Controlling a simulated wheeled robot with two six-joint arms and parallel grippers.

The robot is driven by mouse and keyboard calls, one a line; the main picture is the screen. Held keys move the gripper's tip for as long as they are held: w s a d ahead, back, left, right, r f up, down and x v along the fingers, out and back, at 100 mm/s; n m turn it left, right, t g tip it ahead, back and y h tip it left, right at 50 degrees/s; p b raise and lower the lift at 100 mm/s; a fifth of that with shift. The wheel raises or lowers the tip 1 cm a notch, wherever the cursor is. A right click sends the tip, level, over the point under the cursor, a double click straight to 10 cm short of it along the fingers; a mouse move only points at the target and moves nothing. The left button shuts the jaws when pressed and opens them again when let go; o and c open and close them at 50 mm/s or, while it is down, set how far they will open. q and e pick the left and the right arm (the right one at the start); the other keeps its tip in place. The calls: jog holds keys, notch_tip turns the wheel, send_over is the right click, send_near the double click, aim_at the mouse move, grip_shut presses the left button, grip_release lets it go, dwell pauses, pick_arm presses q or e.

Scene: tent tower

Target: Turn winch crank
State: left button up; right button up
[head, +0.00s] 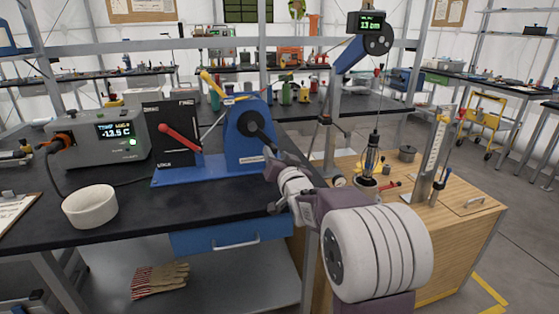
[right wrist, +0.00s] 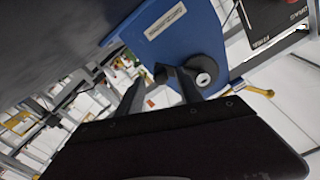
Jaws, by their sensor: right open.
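The blue winch (head: 245,148) stands on the black bench, with a dark round hub (head: 254,124) on its right side. A dark crank piece runs from the hub down toward my right gripper (head: 276,158). The gripper is right beside the winch and partly hides the crank's end. In the right wrist view the blue winch plate (right wrist: 185,40) is close, with the round hub end (right wrist: 203,78) near the fingertips. My right gripper (right wrist: 160,88) is open there, its two fingers apart near the dark crank. I cannot tell whether they touch it. My left gripper is out of view.
A black box with a red lever (head: 180,138) sits just left of the winch. A grey display unit (head: 103,138) and a white bowl (head: 90,206) are farther left. A wooden cabinet (head: 455,225) with a cable-hung instrument (head: 371,160) stands at right.

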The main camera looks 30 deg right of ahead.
jog(key=v, duration=0.6)
jog(key=shift+s, duration=0.15)
dwell(0.6)
jog(key=w+n, duration=0.1)
jog(key=w, duration=0.2)
jog(key=w+d+n+p, duration=0.1)
jog(key=w, duration=0.1)
jog(key=w+d+n+p, duration=0.1)
jog(key=w+n, duration=0.1)
jog(key=w, duration=0.1)
jog(key=shift+w+r, duration=0.15)
jog(key=shift+w, duration=0.25)
grip_shut()
dwell(1.2)
